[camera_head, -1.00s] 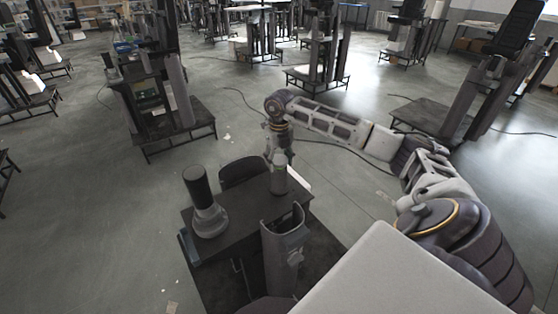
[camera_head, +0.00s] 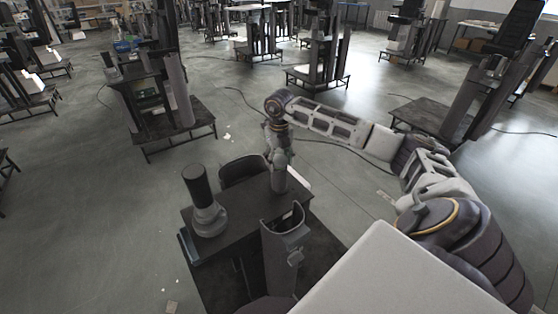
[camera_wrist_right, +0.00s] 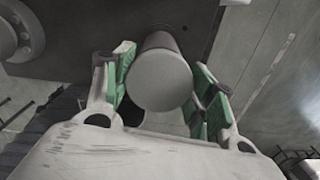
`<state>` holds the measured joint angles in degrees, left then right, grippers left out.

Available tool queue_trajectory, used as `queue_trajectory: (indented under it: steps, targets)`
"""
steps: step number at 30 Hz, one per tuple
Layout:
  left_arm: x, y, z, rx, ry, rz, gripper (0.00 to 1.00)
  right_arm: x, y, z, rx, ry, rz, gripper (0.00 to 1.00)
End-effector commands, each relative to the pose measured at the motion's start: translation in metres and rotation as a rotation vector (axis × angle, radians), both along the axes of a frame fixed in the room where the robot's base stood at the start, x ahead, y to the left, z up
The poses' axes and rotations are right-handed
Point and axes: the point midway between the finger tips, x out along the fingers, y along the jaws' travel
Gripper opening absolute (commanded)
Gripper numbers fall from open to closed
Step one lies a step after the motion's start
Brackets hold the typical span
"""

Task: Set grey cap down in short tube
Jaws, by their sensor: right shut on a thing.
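My right gripper (camera_head: 279,166) is low over the far right part of a small dark table. In the wrist view its green-padded fingers stand on both sides of the grey cap (camera_wrist_right: 160,79), shut on it. The cap's round face is toward the camera. A dark cylindrical part (camera_wrist_right: 160,41), apparently the short tube, shows just beyond the cap. I cannot tell whether the cap is seated in it. In the head view the gripper mostly hides the cap. My left gripper is not in view.
A tall black cylinder on a grey flanged base (camera_head: 210,220) stands at the left of the dark table (camera_head: 243,218). A curved dark column shell (camera_head: 283,246) rises at its front. A dark chair-like back (camera_head: 243,170) is behind. Open floor lies left.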

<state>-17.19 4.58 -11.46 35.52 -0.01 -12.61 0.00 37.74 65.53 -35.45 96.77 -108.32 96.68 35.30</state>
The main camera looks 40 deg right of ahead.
Motion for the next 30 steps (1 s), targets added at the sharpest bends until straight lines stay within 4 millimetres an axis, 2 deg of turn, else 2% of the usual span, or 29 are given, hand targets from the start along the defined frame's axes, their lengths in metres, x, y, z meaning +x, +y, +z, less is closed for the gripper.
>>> queue_trajectory:
  steps: [12, 13, 18, 30]
  targets:
    - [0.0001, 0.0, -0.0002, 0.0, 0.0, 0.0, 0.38, 0.0001, -0.0001, -0.0001, 0.0, 0.0, 0.0, 0.33]
    - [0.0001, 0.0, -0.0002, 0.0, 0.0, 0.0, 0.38, 0.0001, -0.0001, -0.0001, 0.0, 0.0, 0.0, 0.57]
    - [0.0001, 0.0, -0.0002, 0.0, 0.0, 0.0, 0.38, 0.0001, -0.0001, -0.0002, 0.0, 0.0, 0.0, 0.79]
    - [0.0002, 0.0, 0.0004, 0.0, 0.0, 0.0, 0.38, 0.0, -0.0001, 0.0005, 0.0, 0.0, 0.0, 0.81]
